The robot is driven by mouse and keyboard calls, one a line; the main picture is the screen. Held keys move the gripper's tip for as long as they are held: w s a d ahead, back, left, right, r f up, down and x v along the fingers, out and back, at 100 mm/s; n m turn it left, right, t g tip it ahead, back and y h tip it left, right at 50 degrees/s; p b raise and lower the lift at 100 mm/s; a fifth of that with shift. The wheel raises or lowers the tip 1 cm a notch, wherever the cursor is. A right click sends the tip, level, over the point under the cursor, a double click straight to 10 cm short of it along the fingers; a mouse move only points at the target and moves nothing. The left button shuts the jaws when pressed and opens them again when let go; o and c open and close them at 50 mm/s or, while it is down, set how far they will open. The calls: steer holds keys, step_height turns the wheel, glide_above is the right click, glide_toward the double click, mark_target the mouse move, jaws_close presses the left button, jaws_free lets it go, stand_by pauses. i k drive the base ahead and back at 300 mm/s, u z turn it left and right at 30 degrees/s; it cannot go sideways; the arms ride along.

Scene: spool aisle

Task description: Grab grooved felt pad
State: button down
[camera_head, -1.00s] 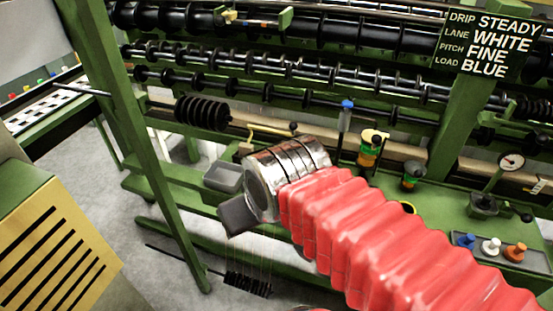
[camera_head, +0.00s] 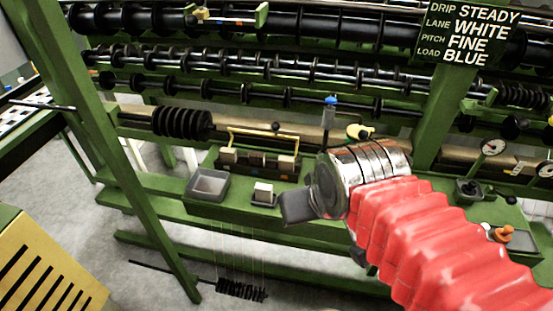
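My gripper (camera_head: 297,207) shows as a dark grey jaw at the end of the metal wrist and red bellows sleeve. It points left, and in this view its tip is just right of and below a small white block (camera_head: 263,190) on a dark holder. Whether the fingers are apart cannot be seen. Grooves are too small to make out, so I cannot tell which block is the grooved felt pad.
A grey tray (camera_head: 208,185) stands left of the white block on the green shelf. Black rollers run behind, with a black ribbed spool (camera_head: 182,122) at left. A blue-topped post (camera_head: 329,115) stands behind my wrist. A green upright (camera_head: 130,170) and slotted yellow panel (camera_head: 50,272) are at left.

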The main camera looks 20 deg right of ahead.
mark_target(255, 158)
steer(key=z, duration=0.2)
steer(key=i, duration=0.4)
steer(key=u, duration=2.4)
